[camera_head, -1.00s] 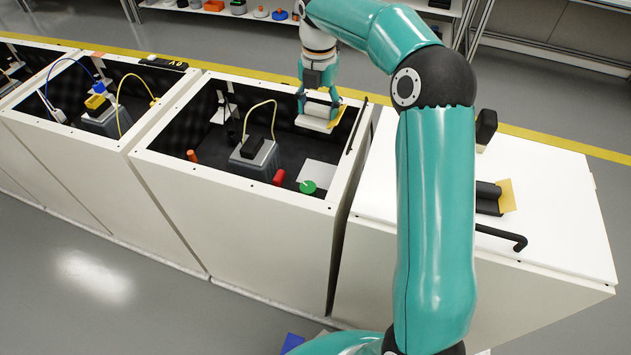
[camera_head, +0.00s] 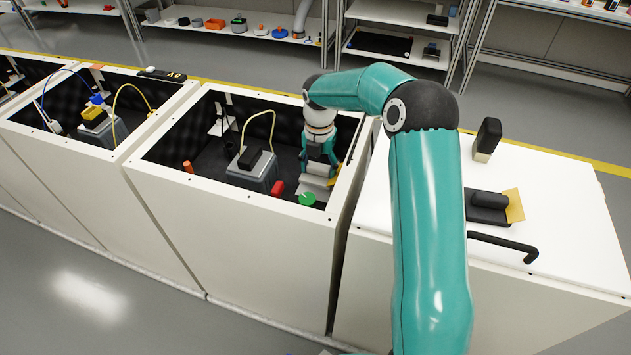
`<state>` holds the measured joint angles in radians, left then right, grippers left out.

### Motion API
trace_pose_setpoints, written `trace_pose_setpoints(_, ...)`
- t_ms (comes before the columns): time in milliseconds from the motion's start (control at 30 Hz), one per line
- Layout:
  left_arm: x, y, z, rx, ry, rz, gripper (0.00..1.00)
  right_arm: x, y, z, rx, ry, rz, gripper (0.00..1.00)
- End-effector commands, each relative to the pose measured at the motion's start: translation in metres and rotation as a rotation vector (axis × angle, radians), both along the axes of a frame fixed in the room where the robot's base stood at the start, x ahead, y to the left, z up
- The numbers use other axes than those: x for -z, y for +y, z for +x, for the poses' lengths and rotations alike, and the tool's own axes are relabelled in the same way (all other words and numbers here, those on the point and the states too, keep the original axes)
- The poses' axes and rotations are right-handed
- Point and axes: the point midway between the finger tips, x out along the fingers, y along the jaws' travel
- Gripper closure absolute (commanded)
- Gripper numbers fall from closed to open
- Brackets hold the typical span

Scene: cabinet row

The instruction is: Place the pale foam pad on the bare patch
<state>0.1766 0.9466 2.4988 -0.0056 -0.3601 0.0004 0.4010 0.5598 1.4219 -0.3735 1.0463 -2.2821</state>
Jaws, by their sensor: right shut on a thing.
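My right gripper (camera_head: 318,168) is shut on the pale foam pad (camera_head: 317,181), low inside the open cabinet, at its right end. A yellow edge shows at the pad's right side. The bare patch (camera_head: 311,190) is a light grey square on the dark floor; the pad and gripper hide most of it. The pad is over or very close to the patch, but whether they touch I cannot tell. My left gripper is out of view.
The open cabinet's white rim (camera_head: 240,190) surrounds the gripper. A green disc (camera_head: 306,199), a red piece (camera_head: 277,188) and a grey box (camera_head: 252,172) with a yellow cable are close by. A closed white cabinet (camera_head: 560,230) with a black handle (camera_head: 505,245) stands to the right.

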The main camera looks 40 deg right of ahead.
Motion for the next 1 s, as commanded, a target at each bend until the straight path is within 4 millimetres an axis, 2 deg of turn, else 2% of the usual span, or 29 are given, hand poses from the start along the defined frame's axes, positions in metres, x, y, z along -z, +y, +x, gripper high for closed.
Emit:
trace_pose_setpoints(33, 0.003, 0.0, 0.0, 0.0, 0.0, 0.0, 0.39, 0.013, 0.0, -0.001, 0.0, 0.005, 0.002, 0.58)
trace_pose_setpoints(200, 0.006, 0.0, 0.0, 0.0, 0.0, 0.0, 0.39, 0.037, 0.0, -0.001, 0.0, 0.003, 0.002, 0.58)
trace_pose_setpoints(633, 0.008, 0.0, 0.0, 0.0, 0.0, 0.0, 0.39, 0.043, 0.0, -0.001, 0.001, 0.002, 0.001, 0.58)
trace_pose_setpoints(667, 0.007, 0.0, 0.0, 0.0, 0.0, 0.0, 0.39, 0.043, 0.0, -0.001, 0.001, 0.002, 0.001, 0.31)
trace_pose_setpoints(800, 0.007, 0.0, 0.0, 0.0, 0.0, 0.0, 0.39, 0.043, 0.0, -0.001, 0.001, 0.002, 0.001, 0.09)
trace_pose_setpoints(1000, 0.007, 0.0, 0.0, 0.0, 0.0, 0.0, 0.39, 0.043, 0.0, -0.001, 0.001, 0.002, 0.001, 0.09)
